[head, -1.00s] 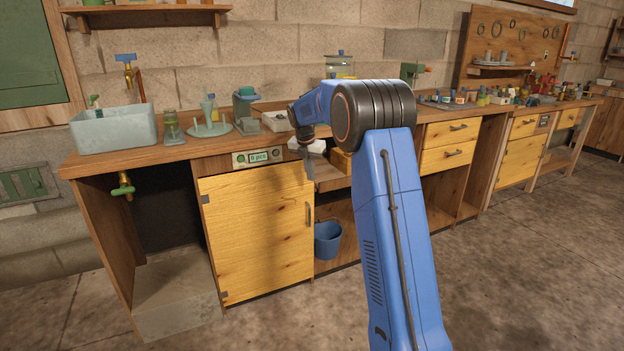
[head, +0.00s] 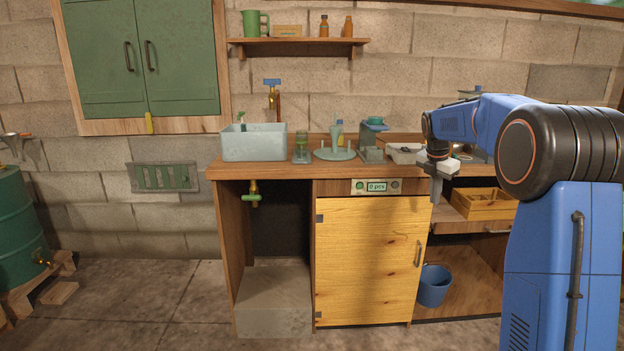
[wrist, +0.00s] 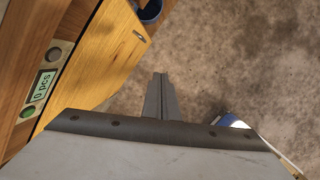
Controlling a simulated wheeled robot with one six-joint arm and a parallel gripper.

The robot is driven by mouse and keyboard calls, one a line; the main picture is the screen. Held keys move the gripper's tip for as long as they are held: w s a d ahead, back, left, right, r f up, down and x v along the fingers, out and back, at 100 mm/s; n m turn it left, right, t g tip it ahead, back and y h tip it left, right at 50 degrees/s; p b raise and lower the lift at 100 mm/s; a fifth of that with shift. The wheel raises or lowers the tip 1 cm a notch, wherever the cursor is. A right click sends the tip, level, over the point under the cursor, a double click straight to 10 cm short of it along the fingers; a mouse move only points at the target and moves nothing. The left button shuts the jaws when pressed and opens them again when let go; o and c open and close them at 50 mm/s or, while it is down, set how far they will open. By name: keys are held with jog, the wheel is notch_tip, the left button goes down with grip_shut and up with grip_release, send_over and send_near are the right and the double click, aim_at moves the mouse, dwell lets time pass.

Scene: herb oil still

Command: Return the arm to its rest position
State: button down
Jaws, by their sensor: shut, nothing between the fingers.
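My blue arm (head: 570,230) rises on the right of the head view and bends left at a black joint. My gripper (head: 437,188) points down in front of the worktop, right of the yellow cupboard door (head: 368,260). In the wrist view my gripper (wrist: 159,88) is shut with nothing between its fingers, over bare floor. The cupboard door (wrist: 105,50) and the display panel (wrist: 42,82) show at the left of that view, apart from the fingers.
The worktop (head: 265,170) carries a grey basin (head: 255,142), a glass jar (head: 301,150) and a pale green stand (head: 335,152). An open drawer holds a wooden tray (head: 485,205). A blue bucket (head: 433,285) sits below. The floor (head: 150,305) at front left is clear.

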jog(key=s+a+r+m, duration=0.1)
jog(key=s+a+m, duration=0.25)
jog(key=s, duration=0.55)
jog(key=s+a+r+m+t, duration=0.1)
jog(key=s+a+r+m, duration=0.2)
jog(key=s, duration=0.5)
jog(key=s+a+m, duration=0.3)
jog(key=s+m, duration=0.2)
jog(key=s, duration=0.4)
jog(key=s+a+f+m, duration=0.2)
jog(key=s+f+m, duration=0.2)
jog(key=s, duration=0.4)
jog(key=s+a+f+m+t+y, duration=0.1)
jog(key=s+f+m, duration=0.3)
jog(key=s, duration=0.5)
jog(key=s+a+f+m+y, duration=0.1)
jog(key=s+f+m, duration=0.3)
jog(key=s, duration=0.4)
jog(key=shift+s+a+t, duration=0.25)
jog(key=shift+a+t, duration=0.15)
jog(key=shift+a, duration=0.4)
